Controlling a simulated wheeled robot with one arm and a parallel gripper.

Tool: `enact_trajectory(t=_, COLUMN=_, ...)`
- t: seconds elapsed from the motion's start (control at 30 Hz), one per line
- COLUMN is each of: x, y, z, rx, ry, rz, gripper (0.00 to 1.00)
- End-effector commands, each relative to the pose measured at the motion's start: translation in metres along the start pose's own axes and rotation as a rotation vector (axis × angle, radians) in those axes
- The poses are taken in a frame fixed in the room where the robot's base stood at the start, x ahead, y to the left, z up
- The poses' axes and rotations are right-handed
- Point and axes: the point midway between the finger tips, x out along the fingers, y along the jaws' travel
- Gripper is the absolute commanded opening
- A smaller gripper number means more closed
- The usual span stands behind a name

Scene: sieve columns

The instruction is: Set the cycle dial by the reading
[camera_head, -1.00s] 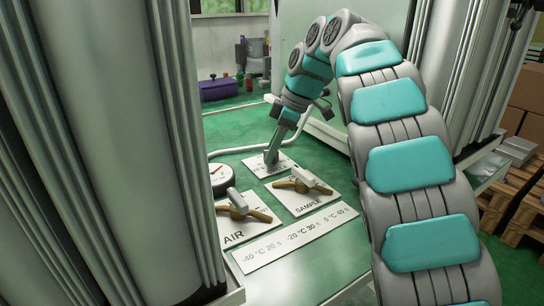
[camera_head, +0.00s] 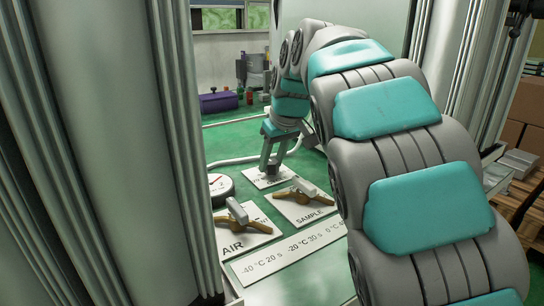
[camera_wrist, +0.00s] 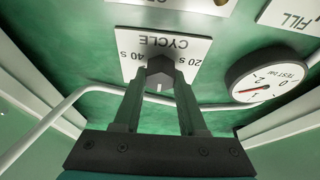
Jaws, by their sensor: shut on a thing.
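The cycle dial (camera_wrist: 160,68) is a dark faceted knob on a white plate marked CYCLE (camera_wrist: 190,46), with 20 s and 40 s readable beside it. A pale mark on the knob points toward the bottom of the wrist picture. My gripper (camera_wrist: 159,80) is shut on the knob, one finger on each side. In the head view my gripper (camera_head: 270,172) stands over the plate (camera_head: 274,182) and mostly hides the knob. A round gauge (camera_wrist: 268,80) has a red needle near the 1; it also shows in the head view (camera_head: 221,186), partly cut off by a column.
A white strip (camera_head: 290,252) pairs -40 °C with 20 s, -20 °C with 30 s and 0 °C with 40 s. Brass valve handles (camera_head: 245,220) sit on the AIR and SAMPLE (camera_head: 305,212) plates near the dial. A large column (camera_head: 90,150) stands at the left. A pale pipe crosses behind the dial.

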Motion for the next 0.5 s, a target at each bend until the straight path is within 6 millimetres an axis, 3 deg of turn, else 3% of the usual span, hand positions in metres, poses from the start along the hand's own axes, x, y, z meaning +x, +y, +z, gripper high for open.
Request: enact_trajectory(t=0.5, x=-0.0032, y=-0.0010, z=-0.0016, rx=0.449, ry=0.000, rz=0.189, gripper=0.00)
